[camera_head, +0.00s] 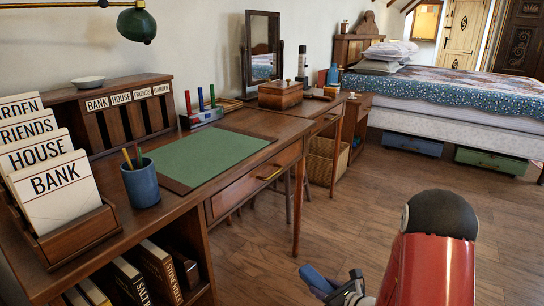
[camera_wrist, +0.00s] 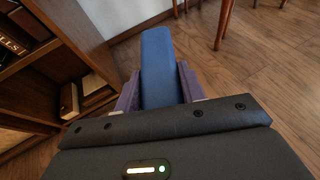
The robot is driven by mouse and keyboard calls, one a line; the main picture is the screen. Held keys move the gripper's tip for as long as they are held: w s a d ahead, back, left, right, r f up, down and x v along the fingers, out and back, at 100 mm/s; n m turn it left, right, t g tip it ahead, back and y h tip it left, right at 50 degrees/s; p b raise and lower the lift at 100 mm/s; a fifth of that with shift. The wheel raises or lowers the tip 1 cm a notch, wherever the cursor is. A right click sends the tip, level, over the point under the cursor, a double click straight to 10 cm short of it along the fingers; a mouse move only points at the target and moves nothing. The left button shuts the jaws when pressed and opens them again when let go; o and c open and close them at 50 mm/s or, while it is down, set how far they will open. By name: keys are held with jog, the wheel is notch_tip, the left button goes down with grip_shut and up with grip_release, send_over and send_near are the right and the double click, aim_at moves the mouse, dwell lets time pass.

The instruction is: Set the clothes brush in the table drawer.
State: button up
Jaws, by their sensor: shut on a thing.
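My gripper (camera_wrist: 158,95) is shut on a long blue object, which I take to be the clothes brush (camera_wrist: 157,62). It sits between the purple fingers and points away from the wrist, above the floor. In the head view, the brush (camera_head: 316,278) shows at the bottom, beside my gripper (camera_head: 330,288), low and in front of the desk. The table drawer (camera_head: 258,180), with a brass handle, looks shut under the green mat. A second drawer front (camera_head: 327,121) is farther back and also looks shut. The brush's bristles cannot be made out.
Books (camera_head: 155,270) fill the shelf below. The wooden floor (camera_head: 390,195) right of the desk is clear.

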aim_at(326, 281)
jog(key=shift+s+d+m+h, duration=0.15)
jog(key=shift+d+m+h, duration=0.05)
jog(key=shift+m+h, duration=0.45)
jog(key=r, duration=0.3)
jog(key=w+r+m+t+h, duration=0.1)
jog(key=r, duration=0.2)
jog(key=w+r+m+h, duration=0.1)
jog(key=r, duration=0.3)
jog(key=shift+h, duration=0.25)
jog(key=shift+d+r, duration=0.15)
jog(key=shift+r, duration=0.35)
